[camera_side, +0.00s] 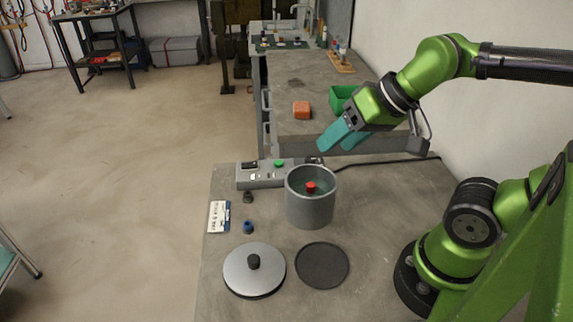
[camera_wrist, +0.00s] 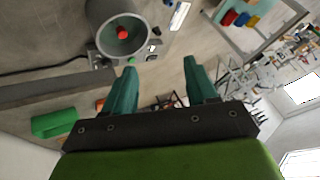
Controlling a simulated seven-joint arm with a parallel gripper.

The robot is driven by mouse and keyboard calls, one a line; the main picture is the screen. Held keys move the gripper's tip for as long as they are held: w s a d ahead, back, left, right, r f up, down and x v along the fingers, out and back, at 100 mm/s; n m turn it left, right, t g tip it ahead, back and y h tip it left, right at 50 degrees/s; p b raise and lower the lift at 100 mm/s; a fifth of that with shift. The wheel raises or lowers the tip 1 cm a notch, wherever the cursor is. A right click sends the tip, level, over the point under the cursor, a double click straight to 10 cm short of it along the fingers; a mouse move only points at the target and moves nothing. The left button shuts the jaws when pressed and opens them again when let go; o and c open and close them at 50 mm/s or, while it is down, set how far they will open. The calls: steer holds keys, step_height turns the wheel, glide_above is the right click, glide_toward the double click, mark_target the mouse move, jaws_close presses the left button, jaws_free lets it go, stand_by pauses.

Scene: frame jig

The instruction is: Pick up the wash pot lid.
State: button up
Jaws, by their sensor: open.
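The wash pot lid (camera_side: 238,272) is a flat silver disc with a black knob (camera_side: 253,261). It lies at the front left of the table in the side view; I do not see it in the wrist view. The grey wash pot (camera_side: 310,208) stands uncovered behind it with a red piece (camera_side: 311,187) inside; the pot also shows in the wrist view (camera_wrist: 98,14). My gripper (camera_side: 328,143), with teal fingers, is open and empty, raised above and behind the pot. Its two fingers (camera_wrist: 158,72) stand apart in the wrist view.
A dark round pad (camera_side: 322,266) lies right of the lid. A grey control box (camera_side: 262,176) with a green button stands behind. Small dark and blue parts (camera_side: 248,227) and a label card (camera_side: 219,216) lie at the left. A green bin (camera_side: 341,97) and orange block (camera_side: 301,109) are on the rear bench.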

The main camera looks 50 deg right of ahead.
steer(key=w+a+f+n+g, duration=0.1)
steer(key=w+a+f+g, duration=0.1)
steer(key=a, duration=0.3)
steer(key=w+a+f+g, duration=0.2)
steer(key=w+a+g, duration=0.1)
steer(key=a, duration=0.3)
steer(key=m+g+h, duration=0.2)
steer(key=m, duration=0.4)
glide_above(253, 259)
steer(key=f, duration=0.1)
step_height(253, 259, down, 17)
steer(key=shift+r, duration=0.1)
steer(key=shift+c, duration=0.2)
jaws_close()
